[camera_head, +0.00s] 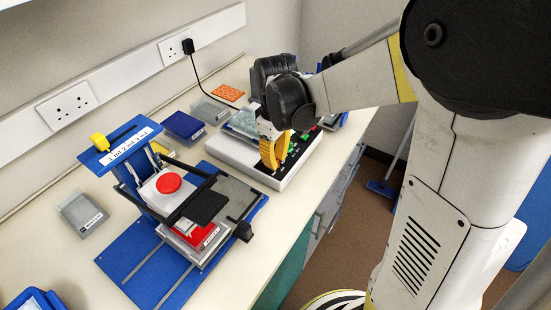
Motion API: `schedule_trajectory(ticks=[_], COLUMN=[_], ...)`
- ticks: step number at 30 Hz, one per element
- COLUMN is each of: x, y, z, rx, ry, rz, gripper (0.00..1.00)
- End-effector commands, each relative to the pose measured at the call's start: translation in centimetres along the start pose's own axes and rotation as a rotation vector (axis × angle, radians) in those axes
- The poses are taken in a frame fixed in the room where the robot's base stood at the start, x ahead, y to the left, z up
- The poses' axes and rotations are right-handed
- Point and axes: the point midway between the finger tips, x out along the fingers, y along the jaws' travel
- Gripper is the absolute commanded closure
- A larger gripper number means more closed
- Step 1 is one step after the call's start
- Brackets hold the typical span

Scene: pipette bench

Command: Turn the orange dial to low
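My gripper (275,156), with yellow fingers, points down at the black control panel (298,156) of a white bench device (230,157). The fingertips are at or just above the panel's left part; I cannot tell whether they touch it. Small green and red marks show on the panel to the right of the fingers. No orange dial can be made out; the fingers and wrist hide part of the panel. The fingers appear close together, but their gap and anything between them cannot be seen.
A blue pipetting stand (128,262) with a red button (168,183) and yellow slider (99,142) stands left of the device. Behind are a blue box (184,126), a grey box (210,110) and an orange rack (228,92). The bench's front edge runs close by the device.

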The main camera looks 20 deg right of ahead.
Motion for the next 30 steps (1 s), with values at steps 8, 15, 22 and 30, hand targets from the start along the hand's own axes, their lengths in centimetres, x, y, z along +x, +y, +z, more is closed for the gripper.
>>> schedule_trajectory(ticks=[8, 15, 22, 30], x=[0.0, -0.04, -0.07, -0.06], y=[-0.01, -0.05, -0.16, -0.34], z=[0.01, 0.01, 0.0, -0.06], rx=[0.003, 0.058, 0.208, 0.459], ry=[0.0, 0.0, 0.0, 0.0], rz=[0.0, 0.0, 0.0, 0.0], gripper=[1.0, 1.0, 1.0, 1.0])
